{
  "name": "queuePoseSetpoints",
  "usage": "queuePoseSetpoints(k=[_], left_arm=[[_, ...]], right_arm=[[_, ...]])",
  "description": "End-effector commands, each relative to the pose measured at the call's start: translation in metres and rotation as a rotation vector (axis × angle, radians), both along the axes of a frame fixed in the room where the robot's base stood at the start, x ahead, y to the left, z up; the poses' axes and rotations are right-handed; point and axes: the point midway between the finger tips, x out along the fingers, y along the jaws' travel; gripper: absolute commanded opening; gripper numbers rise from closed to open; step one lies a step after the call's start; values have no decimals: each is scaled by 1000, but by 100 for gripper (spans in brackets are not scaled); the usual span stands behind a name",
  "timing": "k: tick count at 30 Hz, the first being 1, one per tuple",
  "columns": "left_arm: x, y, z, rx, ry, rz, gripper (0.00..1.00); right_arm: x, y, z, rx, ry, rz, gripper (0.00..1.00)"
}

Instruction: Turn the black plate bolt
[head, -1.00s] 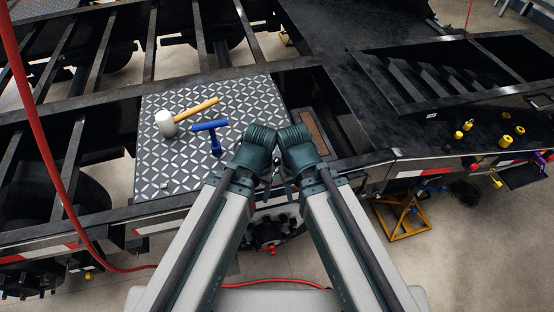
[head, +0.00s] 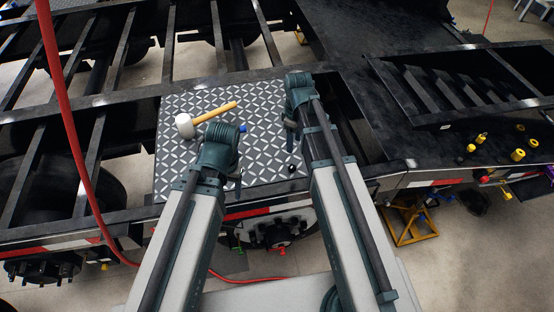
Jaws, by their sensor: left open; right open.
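A dark patterned plate (head: 262,103) with light diamond shapes lies on the black trailer frame. A small dark round piece, seemingly the black bolt (head: 291,167), sits near the plate's lower right corner. My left gripper (head: 238,182) is open over the lower middle of the plate, left of the bolt. My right gripper (head: 290,132) is open over the plate's right side, above the bolt in the picture. A bit of blue, seemingly the blue T-handled tool (head: 243,128), shows beside my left gripper, which hides the rest.
A mallet (head: 186,126) with a white head and yellow handle lies on the plate, above my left gripper. A red hose (head: 62,100) hangs down on the left. Several yellow pieces (head: 518,155) lie on the deck at the right.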

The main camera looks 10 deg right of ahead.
Motion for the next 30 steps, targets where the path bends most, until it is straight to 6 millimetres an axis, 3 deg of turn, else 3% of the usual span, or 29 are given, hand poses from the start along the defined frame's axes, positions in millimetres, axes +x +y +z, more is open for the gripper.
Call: queuePoseSetpoints(k=[8,14,30], left_arm=[[0,0,-4,0,0,-1,64],[0,0,-18,0,0,-2,64],[0,0,-91,0,0,-1,64]], right_arm=[[1,-1,-4,1,-1,6,57],[0,-1,-18,1,-1,6,57],[0,-1,-91,1,-1,5,57]])
